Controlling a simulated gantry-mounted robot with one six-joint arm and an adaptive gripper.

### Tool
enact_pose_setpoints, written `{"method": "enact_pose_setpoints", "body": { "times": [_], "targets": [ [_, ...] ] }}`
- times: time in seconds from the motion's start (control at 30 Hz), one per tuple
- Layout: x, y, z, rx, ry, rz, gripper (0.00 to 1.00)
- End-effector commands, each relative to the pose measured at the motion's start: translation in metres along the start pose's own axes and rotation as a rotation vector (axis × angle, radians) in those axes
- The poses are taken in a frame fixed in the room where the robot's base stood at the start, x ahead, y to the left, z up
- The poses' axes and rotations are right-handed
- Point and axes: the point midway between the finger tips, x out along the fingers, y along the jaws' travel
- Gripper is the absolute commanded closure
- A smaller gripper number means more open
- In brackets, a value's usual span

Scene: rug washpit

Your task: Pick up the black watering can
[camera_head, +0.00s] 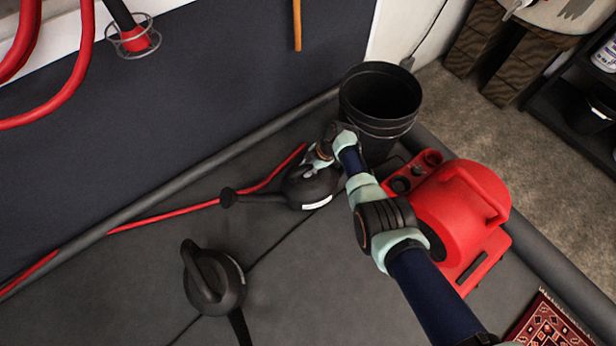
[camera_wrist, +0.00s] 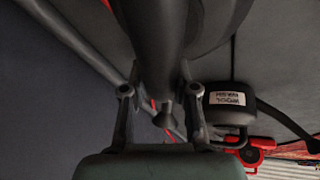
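In the wrist view a thick dark bar (camera_wrist: 155,35), seemingly the handle, runs between my two fingers. Whether the fingers press on it or only stand around it does not show. My wrist hides part of the can in the head view. A second black watering can (camera_head: 222,287) stands apart, nearer the picture's bottom, its spout pointing down.
A black bucket (camera_head: 380,98) stands just behind my wrist. A red blower (camera_head: 460,215) is close on the right of my arm. A red hose (camera_head: 165,216) runs along the floor past the can. A white-labelled black body (camera_wrist: 228,115) shows in the wrist view. Floor left is mostly clear.

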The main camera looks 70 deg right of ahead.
Motion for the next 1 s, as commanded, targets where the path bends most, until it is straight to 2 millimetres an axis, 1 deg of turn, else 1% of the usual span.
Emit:
{"method": "enact_pose_setpoints", "body": {
  "times": [0.03,0.1,0.13,0.7,0.87,0.97,1.0],
  "targets": [
    [0.000,0.000,0.000,0.000,0.000,0.000,0.85],
    [0.000,0.000,0.000,0.000,0.000,0.000,0.97],
    [0.000,0.000,0.000,0.000,0.000,0.000,1.00],
    [-0.004,0.002,-0.001,-0.001,0.000,0.003,1.00],
    [-0.017,0.005,-0.007,-0.002,0.000,0.004,1.00],
    [-0.035,0.009,-0.014,-0.002,-0.001,0.006,1.00],
    [-0.043,0.012,-0.018,-0.002,-0.001,0.006,1.00]
  ]
}}
